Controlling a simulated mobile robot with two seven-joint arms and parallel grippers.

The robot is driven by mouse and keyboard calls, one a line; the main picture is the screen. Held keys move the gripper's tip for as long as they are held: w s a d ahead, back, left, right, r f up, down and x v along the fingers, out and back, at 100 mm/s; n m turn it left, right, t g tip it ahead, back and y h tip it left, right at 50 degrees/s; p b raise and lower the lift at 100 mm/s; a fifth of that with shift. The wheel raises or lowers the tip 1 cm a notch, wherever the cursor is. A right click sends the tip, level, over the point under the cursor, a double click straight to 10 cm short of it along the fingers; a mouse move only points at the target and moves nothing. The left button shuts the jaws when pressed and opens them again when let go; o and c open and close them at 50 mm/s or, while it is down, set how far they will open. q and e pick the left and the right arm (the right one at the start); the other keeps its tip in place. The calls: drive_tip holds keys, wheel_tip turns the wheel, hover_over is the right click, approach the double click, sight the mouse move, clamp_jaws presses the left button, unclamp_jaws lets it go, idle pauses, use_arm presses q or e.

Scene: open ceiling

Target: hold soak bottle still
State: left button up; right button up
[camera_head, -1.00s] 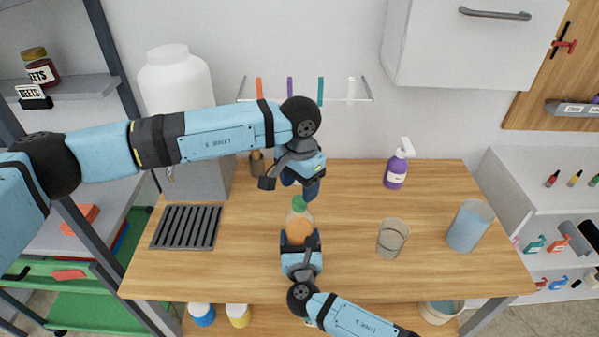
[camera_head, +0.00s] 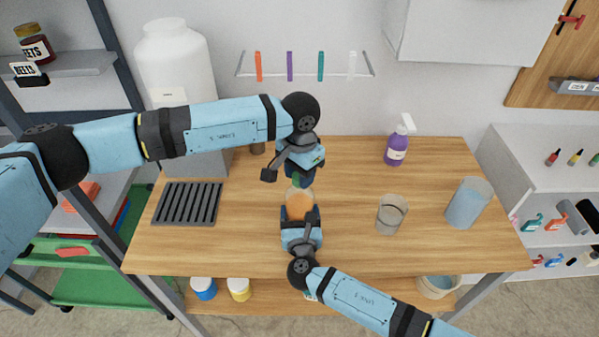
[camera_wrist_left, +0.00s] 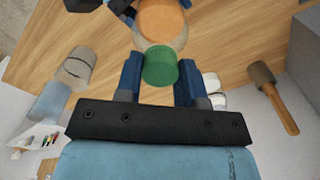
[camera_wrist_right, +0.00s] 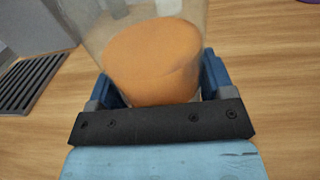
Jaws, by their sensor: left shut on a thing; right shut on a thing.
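The soak bottle (camera_head: 299,203) is clear with orange contents and stands on the wooden table. Its green cap (camera_wrist_left: 160,68) sits between my left gripper's fingers in the left wrist view. My left gripper (camera_head: 297,181) comes down from above and is shut on the cap, mostly hiding it in the head view. My right gripper (camera_head: 300,216) is shut around the bottle's body from the front. In the right wrist view the orange contents (camera_wrist_right: 153,60) show through the clear wall, between the blue fingers.
A black slatted rack (camera_head: 187,204) lies at the table's left, by a big white jar (camera_head: 176,60). A clear glass (camera_head: 391,214), a glass of bluish liquid (camera_head: 468,203) and a purple spray bottle (camera_head: 396,149) stand to the right. The table between bottle and clear glass is bare.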

use_arm(q)
drive_tip(key=n, duration=0.6)
drive_tip(key=shift+n, duration=0.4)
drive_tip(key=n, duration=1)
drive_tip(key=shift+n, duration=0.4)
drive_tip(key=n, duration=1)
drive_tip(key=shift+n, duration=0.4)
drive_tip(key=n, duration=0.6)
drive_tip(key=shift+n, duration=0.3)
drive_tip(key=n, duration=1.3)
drive_tip(key=shift+r, duration=0.1)
drive_tip(key=n, duration=0.6)
drive_tip(key=shift+r, duration=0.15)
drive_tip(key=shift+r, duration=0.95)
